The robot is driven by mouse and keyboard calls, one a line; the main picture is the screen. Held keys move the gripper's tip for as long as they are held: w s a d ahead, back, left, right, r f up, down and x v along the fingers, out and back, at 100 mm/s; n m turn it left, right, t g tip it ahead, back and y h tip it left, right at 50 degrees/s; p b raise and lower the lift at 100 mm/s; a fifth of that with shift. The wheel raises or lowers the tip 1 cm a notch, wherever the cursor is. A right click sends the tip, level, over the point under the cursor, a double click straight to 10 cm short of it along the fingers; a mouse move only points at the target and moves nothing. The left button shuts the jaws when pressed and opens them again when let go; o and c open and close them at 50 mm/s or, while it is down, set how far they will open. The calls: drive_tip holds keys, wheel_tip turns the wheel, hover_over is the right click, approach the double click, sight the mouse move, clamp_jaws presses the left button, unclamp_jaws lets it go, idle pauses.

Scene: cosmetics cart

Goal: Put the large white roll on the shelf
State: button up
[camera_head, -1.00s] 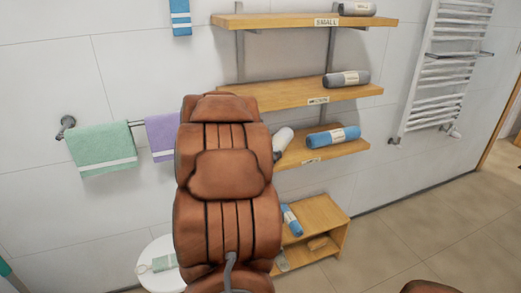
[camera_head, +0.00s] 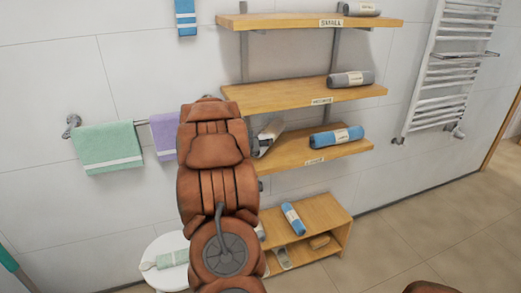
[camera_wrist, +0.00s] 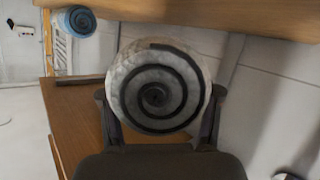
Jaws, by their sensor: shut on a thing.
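My gripper (camera_wrist: 160,98) is shut on the large white roll (camera_wrist: 135,72), with one finger on each side. The roll's spiral end faces the wrist camera. In the head view the white roll (camera_head: 271,131) looks tilted, at the left end of the lowest wall shelf (camera_head: 295,153); my arm hides most of my gripper. The wrist view shows this shelf's wooden board (camera_wrist: 75,118) below and left of the roll. I cannot tell whether the roll touches it. The lowest shelf's label is too small to read surely.
A blue roll (camera_head: 336,138) lies on the same shelf, to the right. The middle shelf (camera_head: 290,95) hangs close above and carries a grey roll (camera_head: 350,79). The top shelf (camera_head: 290,20) is labelled SMALL. A low wooden cabinet (camera_head: 325,215) stands below.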

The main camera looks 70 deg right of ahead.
drive_tip(key=shift+f, duration=1.55)
drive_tip(key=o, duration=1.4)
drive_tip(key=shift+f+b, duration=0.1)
drive_tip(key=shift+b, duration=0.2)
